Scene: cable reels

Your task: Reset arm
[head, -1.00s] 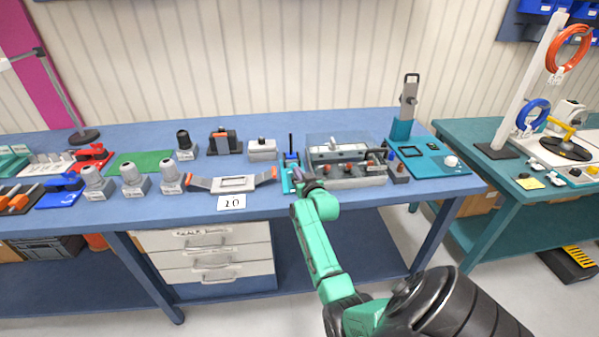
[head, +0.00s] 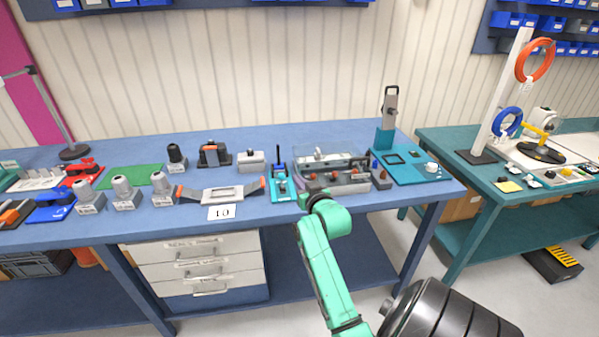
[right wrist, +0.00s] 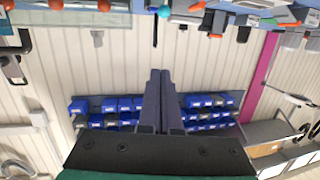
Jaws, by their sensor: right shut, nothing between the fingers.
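My right gripper (head: 310,193) is at the front edge of the blue workbench (head: 140,230), just in front of a grey fixture with a clear cover (head: 330,160). Its green arm comes up from below. In the right wrist view the two dark fingers (right wrist: 160,85) are together with nothing between them. I cannot tell in the head view how high the fingers are above the bench. My left gripper is not in view.
A teal stand with a blue-handled tool (head: 279,182) is left of the gripper. A grey bracket with orange ends (head: 222,194) lies further left. A teal plate (head: 412,167) is to the right. Floor is free between the blue bench and the teal table (head: 540,200).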

